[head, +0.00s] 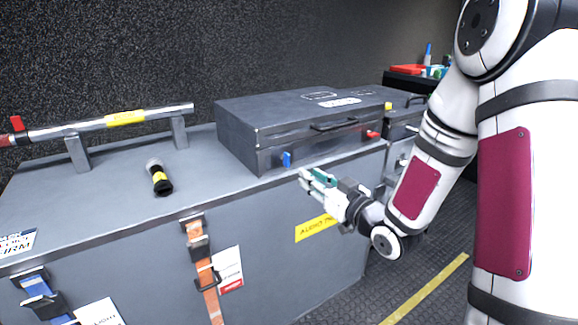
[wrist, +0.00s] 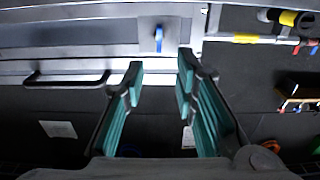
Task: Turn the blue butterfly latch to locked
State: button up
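The blue butterfly latch (head: 286,159) is on the front face of the dark grey case (head: 270,112), near its left end. It appears roughly upright. The wrist view shows the latch (wrist: 158,38) as a small blue tab beyond the fingertips, roughly between them. My gripper (head: 305,178) is in front of the case, just right of the latch and a little lower in the head view. Its teal-padded fingers (wrist: 160,68) are apart with nothing between them, and they do not appear to touch the latch.
The case lies on a large grey trunk (head: 120,225). Its front also has a black handle (head: 335,124), a red latch (head: 372,134) and a yellow latch (head: 388,106). A flashlight (head: 158,177) and a metal bar on supports (head: 90,126) are to the left.

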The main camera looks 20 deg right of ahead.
aim_at(289, 160)
jog(key=b+x, duration=0.1)
jog(key=x, duration=0.9)
jog(key=shift+w, duration=0.1)
grip_shut()
